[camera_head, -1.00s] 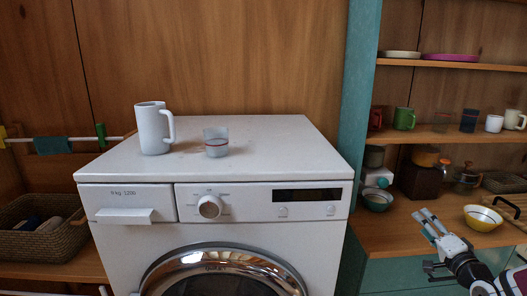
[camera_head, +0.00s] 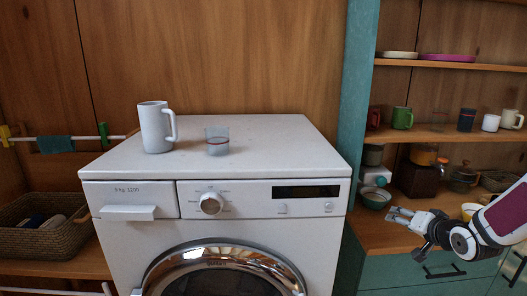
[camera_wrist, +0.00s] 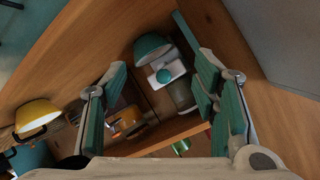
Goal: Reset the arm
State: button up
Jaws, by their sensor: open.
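My gripper (camera_head: 398,216) is at the right in the head view, in front of the wooden counter beside the washing machine. In the wrist view its two fingers (camera_wrist: 165,92) stand apart with nothing between the pads. A teal bowl (camera_wrist: 151,46) and a white device with a teal knob (camera_wrist: 165,75) show beyond the fingers. The teal bowl also shows in the head view (camera_head: 374,198), just left of the gripper and apart from it as far as I can tell.
A white mug (camera_head: 155,128) and a clear glass (camera_head: 216,142) stand on the washing machine (camera_head: 265,160). A teal post (camera_head: 358,100) rises left of the shelves. A yellow bowl (camera_head: 472,211) is partly hidden by my arm. Jars and cups line the shelf (camera_head: 445,135).

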jog(key=s+a+r+n+g+h, duration=0.25)
jog(key=s+a+r, duration=0.35)
jog(key=s, duration=0.3)
jog(key=s+a+r+n+g+h, duration=0.1)
jog(key=s+a+r+n+g, duration=0.15)
jog(key=s+a+r, duration=0.4)
jog(key=s+a+r+n+g+y, duration=0.1)
jog(key=s+a, duration=0.3)
jog(key=s, duration=0.6)
jog(key=s+a+g+y, duration=0.2)
jog(key=s+a, duration=0.2)
jog(key=s, duration=0.7)
jog(key=shift+s+r+n, duration=0.25)
jog(key=shift+r+n, duration=0.15)
